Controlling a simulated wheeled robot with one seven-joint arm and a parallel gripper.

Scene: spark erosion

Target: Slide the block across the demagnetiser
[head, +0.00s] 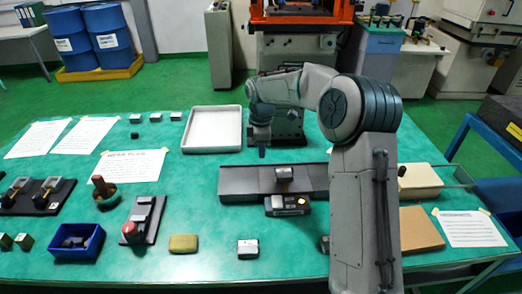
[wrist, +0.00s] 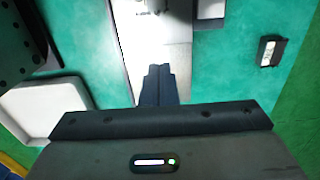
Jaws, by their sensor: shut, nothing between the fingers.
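A small metal block (head: 284,173) sits on a long grey plate (head: 240,181) in the middle of the table. I cannot tell for sure whether the plate or the box is the demagnetiser. My gripper (head: 262,152) is shut and empty, pointing down, left of the block. In the wrist view its dark fingers (wrist: 158,85) show above the bright plate (wrist: 150,40), apart from the block, which is only partly visible at the top edge.
A white tray (head: 213,129) lies behind the plate; it also shows in the wrist view (wrist: 45,110). A silver block (head: 247,248) and a yellow-brown piece (head: 183,243) lie in front. A blue bin (head: 74,243) stands at front left. My arm hides part of the table's right side.

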